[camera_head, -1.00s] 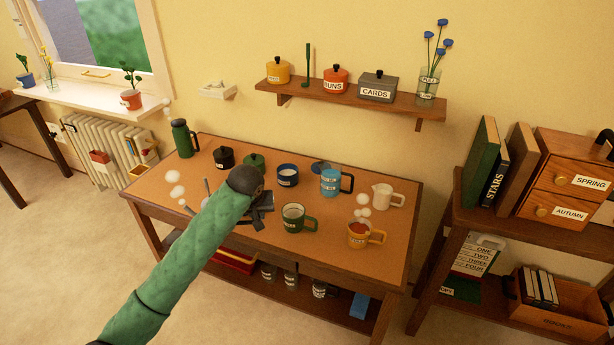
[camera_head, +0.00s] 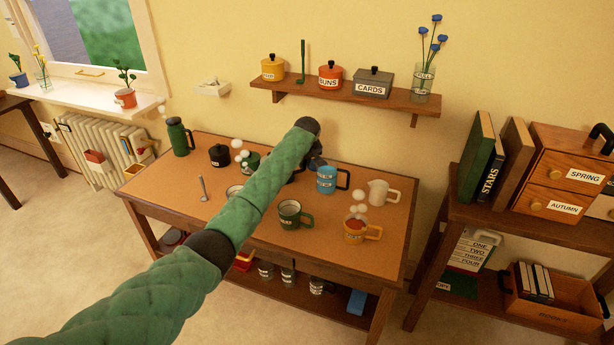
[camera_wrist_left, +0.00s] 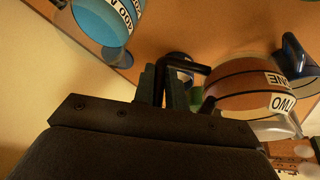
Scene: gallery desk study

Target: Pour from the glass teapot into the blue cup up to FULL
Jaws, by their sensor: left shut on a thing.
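My left gripper (camera_wrist_left: 168,88) is shut on the dark handle of the glass teapot (camera_wrist_left: 235,92), which holds brown liquid and carries labels reading ONE and TWO. In the head view my arm hides the teapot; the black wrist (camera_head: 308,126) is over the table's back part. A dark blue piece (camera_wrist_left: 294,56), seemingly part of the blue cup, shows beside the teapot in the wrist view; in the head view my arm covers most of that cup. I cannot see its level or whether the spout is over it. My right gripper is out of view.
A green mug (camera_head: 290,214), an orange mug (camera_head: 356,230) and a cream jug (camera_head: 380,192) stand nearby. A black pot (camera_head: 219,155) and a green flask (camera_head: 179,137) are at the left. The front-left tabletop is fairly clear.

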